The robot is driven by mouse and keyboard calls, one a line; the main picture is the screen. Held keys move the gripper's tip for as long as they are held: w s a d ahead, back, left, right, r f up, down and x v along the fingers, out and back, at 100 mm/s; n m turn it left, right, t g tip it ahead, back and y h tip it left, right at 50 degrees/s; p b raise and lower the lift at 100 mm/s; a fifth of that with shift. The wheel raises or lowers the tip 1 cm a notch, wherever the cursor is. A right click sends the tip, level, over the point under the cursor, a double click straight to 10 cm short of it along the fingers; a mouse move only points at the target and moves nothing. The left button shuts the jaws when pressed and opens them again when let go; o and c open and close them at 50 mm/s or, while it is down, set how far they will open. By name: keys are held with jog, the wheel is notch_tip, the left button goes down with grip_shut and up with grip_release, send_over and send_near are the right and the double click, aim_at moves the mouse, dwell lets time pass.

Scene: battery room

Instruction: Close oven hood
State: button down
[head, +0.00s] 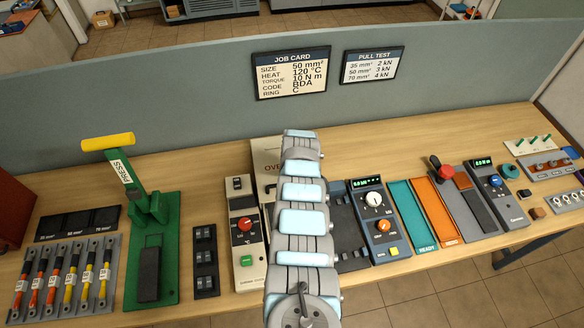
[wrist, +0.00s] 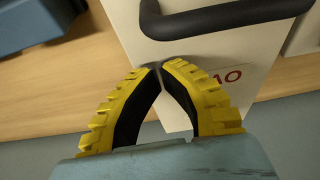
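The cream oven hood (head: 266,158) shows in the head view as a panel standing up behind my arm, with part of its red lettering visible. My arm hides most of it. In the wrist view the hood (wrist: 205,55) is close up, with a thick black handle (wrist: 225,20) and part of the red lettering. My gripper (wrist: 160,66) has yellow, ridged fingers with black inner pads. Its tips meet or nearly meet, with nothing seen between them. The tips appear over the hood's face, just below the handle in the picture. The head view hides the gripper behind my arm.
A control unit with a red knob (head: 244,224) stands left of my arm, and a green press (head: 150,240) further left. A dark blue meter (head: 375,215) and coloured trays (head: 412,220) stand to the right. A grey partition (head: 190,95) runs behind the bench.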

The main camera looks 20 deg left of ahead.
jog(key=shift+s+d+r+p, duration=0.25)
jog(key=shift+s+p, duration=0.25)
jog(key=shift+p, duration=0.35)
jog(key=shift+s+d, duration=0.1)
jog(key=shift+s, duration=0.25)
jog(key=shift+s+d+r+p, duration=0.2)
jog(key=shift+s+d+p, duration=0.2)
jog(key=shift+s, duration=0.1)
jog(key=shift+s, duration=0.15)
